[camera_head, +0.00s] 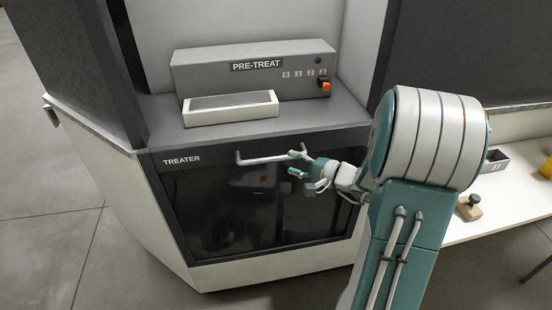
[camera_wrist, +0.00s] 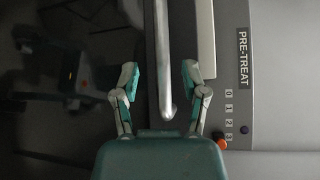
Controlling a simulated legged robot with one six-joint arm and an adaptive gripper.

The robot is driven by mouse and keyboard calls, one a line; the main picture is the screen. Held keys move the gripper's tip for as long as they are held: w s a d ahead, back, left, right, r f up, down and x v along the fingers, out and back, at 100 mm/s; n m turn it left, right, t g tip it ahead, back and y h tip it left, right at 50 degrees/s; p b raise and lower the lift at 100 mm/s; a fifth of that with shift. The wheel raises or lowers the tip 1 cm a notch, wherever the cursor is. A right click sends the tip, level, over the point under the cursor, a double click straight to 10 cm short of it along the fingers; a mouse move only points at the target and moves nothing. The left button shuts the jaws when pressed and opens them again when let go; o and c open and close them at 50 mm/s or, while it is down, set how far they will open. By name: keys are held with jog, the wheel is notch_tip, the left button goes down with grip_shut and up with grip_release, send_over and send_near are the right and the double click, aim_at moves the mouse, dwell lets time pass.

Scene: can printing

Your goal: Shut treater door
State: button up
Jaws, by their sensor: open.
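The treater door (camera_head: 215,215) is a dark glossy panel in a black frame, marked TREATER, below the counter. It stands upright and looks in line with the cabinet front; I cannot tell whether a small gap is left. Its light grey bar handle (camera_head: 262,159) runs along the top edge. My gripper (camera_head: 294,161) is at the handle's right end, with its fingers apart. In the wrist view, the handle (camera_wrist: 163,45) runs between the open fingers of my gripper (camera_wrist: 161,75), and neither finger visibly touches it. The door's dark face (camera_wrist: 60,130) reflects my body.
A grey PRE-TREAT box (camera_head: 255,68) with an orange knob (camera_head: 325,87) stands on the counter, with a white-framed tray (camera_head: 230,108) before it. A white table (camera_head: 515,205) at right holds a wooden-based tool (camera_head: 469,208). The floor (camera_head: 50,240) at left is clear.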

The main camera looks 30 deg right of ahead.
aim_at(272, 160)
jog(key=w+a, duration=0.4)
jog(key=a, duration=0.1)
jog(key=shift+w+a+f, duration=0.15)
jog(key=shift+w+f, duration=0.1)
jog(key=shift+w, duration=0.1)
jog(key=shift+d, duration=0.85)
jog(key=c, duration=0.5)
grip_shut()
jog(key=shift+a, duration=0.35)
